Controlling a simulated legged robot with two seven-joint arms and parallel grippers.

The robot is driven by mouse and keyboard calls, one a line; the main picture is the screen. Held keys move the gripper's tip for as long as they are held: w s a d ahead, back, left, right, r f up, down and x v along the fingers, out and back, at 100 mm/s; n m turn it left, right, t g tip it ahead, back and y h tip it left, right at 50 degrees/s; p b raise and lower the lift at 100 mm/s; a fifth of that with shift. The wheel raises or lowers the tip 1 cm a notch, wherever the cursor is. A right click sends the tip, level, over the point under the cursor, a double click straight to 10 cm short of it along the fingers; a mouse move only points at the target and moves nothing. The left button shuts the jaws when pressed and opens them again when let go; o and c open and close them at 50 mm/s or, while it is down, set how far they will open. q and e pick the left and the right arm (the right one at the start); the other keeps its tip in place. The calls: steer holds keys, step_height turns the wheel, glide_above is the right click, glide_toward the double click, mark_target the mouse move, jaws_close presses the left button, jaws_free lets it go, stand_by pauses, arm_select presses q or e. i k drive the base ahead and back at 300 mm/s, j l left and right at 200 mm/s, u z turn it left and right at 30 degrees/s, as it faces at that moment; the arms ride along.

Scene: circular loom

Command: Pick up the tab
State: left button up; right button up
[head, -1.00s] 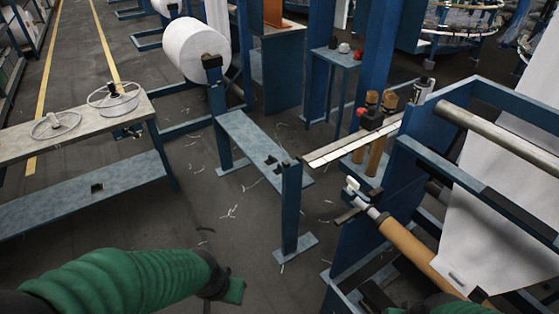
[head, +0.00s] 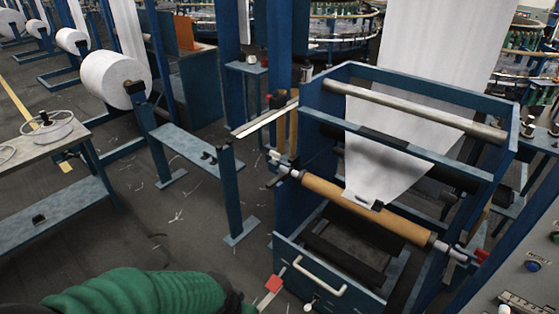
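The white cloth (head: 385,150) hangs down to the tan roller (head: 320,196) of the blue frame. A small grey tab-like piece (head: 362,197) shows at its lower end, with a dark piece (head: 377,205) beside it. I cannot tell for certain that this is the tab. My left arm in its green sleeve comes in at the bottom left. Its dark gripper end (head: 235,303) is partly cut off by the bottom edge, well apart from the cloth end. Its fingers cannot be made out. My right gripper is out of view.
The blue frame (head: 290,248) has a white handle (head: 320,277) on its front. A control panel (head: 530,275) is at the lower right. A blue bench (head: 188,145) and white roll (head: 116,80) stand left.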

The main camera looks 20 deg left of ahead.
mark_target(215, 161)
steer(key=i+j+z, duration=0.15)
steer(key=j+z, duration=0.15)
steer(key=z, duration=0.15)
steer(key=i+j+z, duration=0.1)
steer(key=j+z, duration=0.35)
steer(key=i+j+z, duration=0.1)
steer(key=j+z, duration=0.2)
steer(key=z, duration=0.15)
steer(key=j+z, duration=0.45)
steer(key=k+j, duration=0.1)
steer(key=j, duration=0.55)
steer(key=k+j, duration=0.1)
steer(key=j, duration=1.15)
steer(key=k+j, duration=0.15)
steer(key=j, duration=0.45)
steer(key=k+j, duration=0.1)
steer(key=j, duration=0.55)
steer(key=k+j, duration=0.1)
steer(key=j, duration=0.55)
steer(key=k+j, duration=0.1)
steer(key=j, duration=1.15)
steer(key=k, duration=0.05)
